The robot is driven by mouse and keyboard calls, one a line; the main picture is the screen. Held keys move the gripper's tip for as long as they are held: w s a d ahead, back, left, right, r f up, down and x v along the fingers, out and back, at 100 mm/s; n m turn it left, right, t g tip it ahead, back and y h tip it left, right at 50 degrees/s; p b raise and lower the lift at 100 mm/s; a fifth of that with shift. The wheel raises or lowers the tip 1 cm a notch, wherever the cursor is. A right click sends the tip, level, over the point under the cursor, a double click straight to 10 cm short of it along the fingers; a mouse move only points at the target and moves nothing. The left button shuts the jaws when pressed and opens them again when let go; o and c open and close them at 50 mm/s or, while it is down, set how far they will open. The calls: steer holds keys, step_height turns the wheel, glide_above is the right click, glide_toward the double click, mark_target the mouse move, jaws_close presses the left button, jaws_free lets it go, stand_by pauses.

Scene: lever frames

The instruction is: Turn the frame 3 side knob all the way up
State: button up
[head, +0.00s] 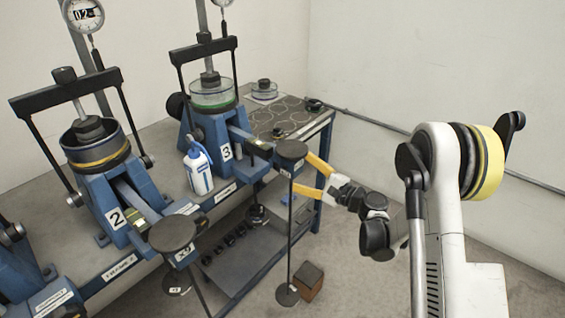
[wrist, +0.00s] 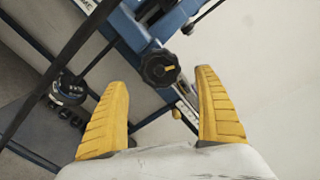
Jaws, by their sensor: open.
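Frame 3 (head: 225,152) is a blue lever frame with a white "3" label, right of the middle frame 2 in the head view. In the wrist view my gripper (wrist: 161,80) is open and empty, with the knob ahead between the fingertips, apparently untouched.
A white bottle (head: 198,168) stands by frame 3. A brown block (head: 309,280) lies on the floor. Floor to the right is free.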

steer(key=w+a+n, duration=0.1)
steer(key=n, duration=0.3)
steer(key=w+a+n, duration=0.1)
steer(key=a+n, duration=0.1)
steer(key=n, duration=0.2)
steer(key=w+a+n, duration=0.1)
steer(key=a+n, duration=0.1)
steer(key=n, duration=0.2)
steer(key=shift+w+n, duration=0.3)
steer(key=shift+w, duration=0.1)
steer(key=shift+a, duration=0.1)
steer(key=c, duration=1.4)
